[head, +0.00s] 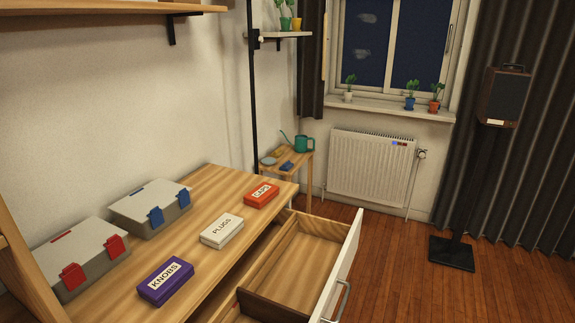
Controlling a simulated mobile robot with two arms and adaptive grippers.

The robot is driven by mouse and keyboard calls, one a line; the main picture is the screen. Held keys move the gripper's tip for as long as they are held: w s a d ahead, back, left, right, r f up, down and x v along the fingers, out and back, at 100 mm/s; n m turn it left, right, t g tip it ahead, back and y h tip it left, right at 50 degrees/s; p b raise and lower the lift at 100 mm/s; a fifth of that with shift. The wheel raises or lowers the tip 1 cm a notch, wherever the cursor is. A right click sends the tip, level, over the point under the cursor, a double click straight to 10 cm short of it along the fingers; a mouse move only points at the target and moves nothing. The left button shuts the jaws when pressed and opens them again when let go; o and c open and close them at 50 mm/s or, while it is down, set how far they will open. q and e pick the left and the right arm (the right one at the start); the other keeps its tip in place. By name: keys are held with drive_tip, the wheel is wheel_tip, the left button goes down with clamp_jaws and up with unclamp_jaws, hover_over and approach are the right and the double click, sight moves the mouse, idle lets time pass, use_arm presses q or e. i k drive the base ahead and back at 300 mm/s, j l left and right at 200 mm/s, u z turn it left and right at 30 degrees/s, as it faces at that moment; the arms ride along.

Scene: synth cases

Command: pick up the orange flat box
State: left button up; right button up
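The orange flat box (261,194) lies on the wooden desk top (212,183), near its far right end. It is closed and has a white label that seems to read "CAPS". Nothing covers it or touches it. Neither of my grippers shows in the head view.
A white box labelled PLUGS (222,231) and a purple box labelled KNOBS (165,281) lie nearer on the desk. Two grey cases, one with red latches (82,255) and one with blue latches (150,207), stand along the wall. An open, empty drawer (295,262) juts out right of the desk.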

sight(259, 196)
drive_tip(key=i+l+z, duration=0.25)
drive_tip(key=l, duration=0.3)
drive_tip(key=i+l+z, duration=0.25)
drive_tip(key=i+l, duration=0.25)
